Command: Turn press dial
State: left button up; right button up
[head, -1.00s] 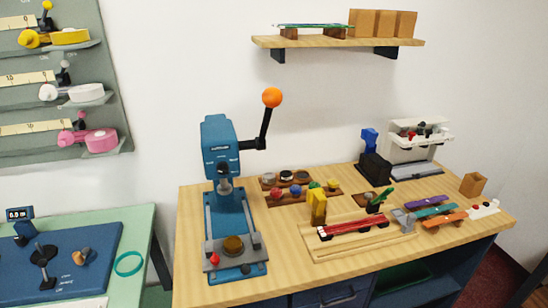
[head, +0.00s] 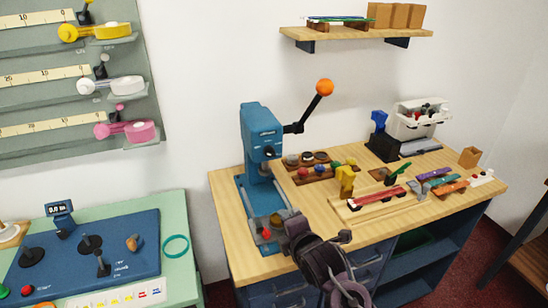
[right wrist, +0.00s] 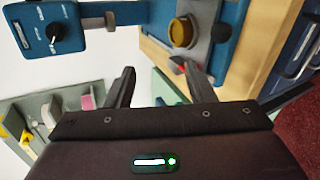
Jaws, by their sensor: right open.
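The blue press (head: 262,130) stands at the left end of the wooden counter, its orange-knobbed lever raised to the right. Its black dial (head: 269,152) is on the front of the head; the right wrist view shows a dark dial with a pointer (right wrist: 56,34) on the blue face at upper left. My right gripper (right wrist: 156,72) is open, with nothing between its fingers. In the head view it is in front of the press base, apart from the dial; its fingertips are hard to make out there. My left gripper is not in view.
The press base carries a brass round piece (right wrist: 182,32) and a red knob (head: 266,233), close to my right gripper. Colored knobs in a wooden rack (head: 318,172) and a red strip in a tray (head: 378,198) lie to the right. A green table (head: 180,210) stands left.

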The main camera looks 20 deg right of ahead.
aim_at(272, 155)
jog(key=w+d+r+n+t, duration=0.2)
jog(key=w+r+n+t, duration=0.3)
jog(key=w+r+n, duration=0.4)
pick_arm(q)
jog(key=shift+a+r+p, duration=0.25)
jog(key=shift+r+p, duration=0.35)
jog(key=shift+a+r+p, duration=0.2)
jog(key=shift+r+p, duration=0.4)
pick_arm(e)
jog(key=shift+n, duration=0.8)
jog(key=w, duration=0.2)
jog(key=w+r, duration=0.1)
jog(key=w, duration=0.1)
jog(key=w+a, duration=0.1)
jog(key=w, duration=0.1)
jog(key=shift+w+r, duration=0.2)
jog(key=shift+w, duration=0.05)
jog(key=c, duration=1)
